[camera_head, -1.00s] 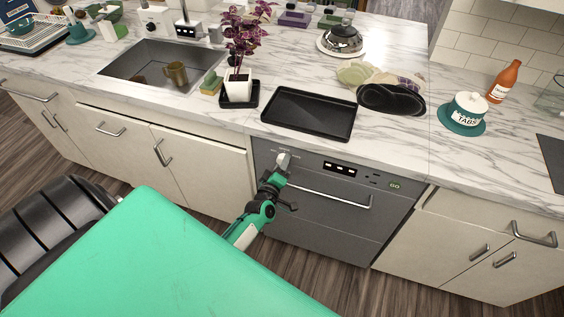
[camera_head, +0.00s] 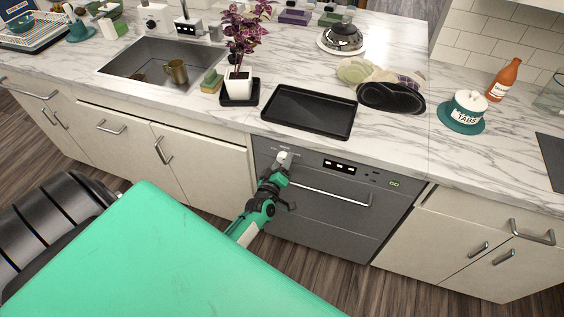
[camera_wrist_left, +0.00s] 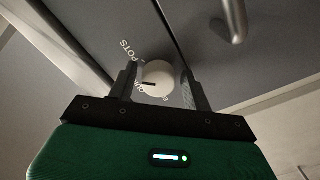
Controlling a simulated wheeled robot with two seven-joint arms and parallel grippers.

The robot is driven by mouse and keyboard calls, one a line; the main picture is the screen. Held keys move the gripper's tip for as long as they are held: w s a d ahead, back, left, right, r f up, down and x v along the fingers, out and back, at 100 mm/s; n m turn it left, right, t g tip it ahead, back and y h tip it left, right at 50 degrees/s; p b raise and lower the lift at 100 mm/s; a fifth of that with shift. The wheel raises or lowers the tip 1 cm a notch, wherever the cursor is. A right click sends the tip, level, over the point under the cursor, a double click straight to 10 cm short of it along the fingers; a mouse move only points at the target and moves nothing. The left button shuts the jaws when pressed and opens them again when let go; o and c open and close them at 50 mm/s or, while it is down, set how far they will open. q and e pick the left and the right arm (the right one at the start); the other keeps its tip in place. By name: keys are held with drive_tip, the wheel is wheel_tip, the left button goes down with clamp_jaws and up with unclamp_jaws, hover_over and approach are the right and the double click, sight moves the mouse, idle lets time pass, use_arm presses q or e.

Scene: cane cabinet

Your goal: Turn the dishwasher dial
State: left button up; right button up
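The dishwasher (camera_head: 325,205) is the dark grey front under the counter, with a bar handle. Its round white dial (camera_head: 283,157) sits at the upper left of the panel; it also shows in the left wrist view (camera_wrist_left: 158,77), with a dark line on its face pointing left. The word "POTS" is printed beside it; other lettering is partly hidden. My left gripper (camera_head: 276,172) is at the dial. In the left wrist view its two fingers (camera_wrist_left: 158,82) stand on either side of the dial, with gaps showing. My right gripper is not in view.
The dishwasher handle (camera_head: 330,197) runs just right of my gripper. The floor before the dishwasher is clear.

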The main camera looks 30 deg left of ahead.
use_arm(q)
drive_tip(key=shift+o, duration=0.5)
drive_tip(key=b+v, duration=0.2)
drive_tip(key=v, duration=1.1)
drive_tip(key=shift+s+d+b, duration=0.15)
drive_tip(key=shift+s+b, duration=0.2)
drive_tip(key=shift+b, duration=0.05)
